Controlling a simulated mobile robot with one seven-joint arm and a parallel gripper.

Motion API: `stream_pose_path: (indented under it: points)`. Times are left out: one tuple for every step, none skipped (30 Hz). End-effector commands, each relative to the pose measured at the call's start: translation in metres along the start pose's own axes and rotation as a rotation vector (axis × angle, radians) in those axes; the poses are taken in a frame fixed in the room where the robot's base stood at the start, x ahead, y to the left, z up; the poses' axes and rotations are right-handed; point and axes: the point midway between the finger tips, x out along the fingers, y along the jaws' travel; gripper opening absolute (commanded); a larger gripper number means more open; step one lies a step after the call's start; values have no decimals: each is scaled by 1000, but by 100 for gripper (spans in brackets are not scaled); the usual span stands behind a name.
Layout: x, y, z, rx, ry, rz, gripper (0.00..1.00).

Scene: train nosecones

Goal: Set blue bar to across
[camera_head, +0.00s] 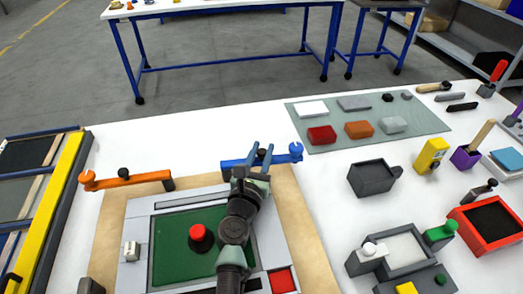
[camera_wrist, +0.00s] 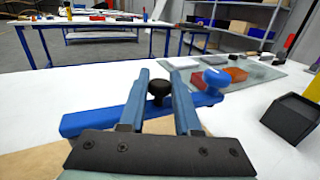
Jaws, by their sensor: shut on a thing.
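The blue bar (camera_head: 281,158) lies beyond the far edge of the framed green panel, running left to right with a slight tilt. A round blue knob (camera_wrist: 216,78) stands on its right end, and a black knob (camera_wrist: 160,91) rises from its middle. My gripper (camera_head: 260,149) reaches over the bar from the near side. In the wrist view my gripper's two blue fingers (camera_wrist: 160,74) stand on either side of the black knob and are shut on it. The fingers hide parts of the bar (camera_wrist: 91,122) in the wrist view.
An orange bar (camera_head: 130,179) lies to the left. The green panel (camera_head: 170,262) carries a red button (camera_head: 200,236). A grey-green mat (camera_head: 335,138) with coloured blocks lies at the far right.

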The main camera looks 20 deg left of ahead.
Motion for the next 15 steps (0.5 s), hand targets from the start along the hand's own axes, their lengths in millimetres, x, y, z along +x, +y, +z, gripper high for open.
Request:
stream_pose_path:
  points:
    - [-2, 0, -1, -1, -1, -19, 0]
    - [-3, 0, -1, 0, -1, -29, 0]
    - [-4, -1, -1, 0, -1, -43, 0]
    - [-5, -1, -1, 0, -1, -50, 0]
    - [-6, -2, -1, 0, 0, -57, 0]
    - [-6, -2, -1, 0, 0, -61, 0]
    - [-6, -2, -1, 0, 0, -63, 0]
    - [-6, -2, 0, 0, 0, -64, 0]
    - [-6, -2, 0, 0, 0, -64, 0]
    - [-6, -2, 0, 0, 0, -64, 0]
    - [-6, -2, 0, 0, 0, -64, 0]
    - [-6, -2, 0, 0, 0, -63, 0]
    - [-6, -2, 0, 0, 0, -63, 0]
    - [-6, -2, -1, 0, 0, -63, 0]
    - [-6, -2, -1, 0, 0, -63, 35]
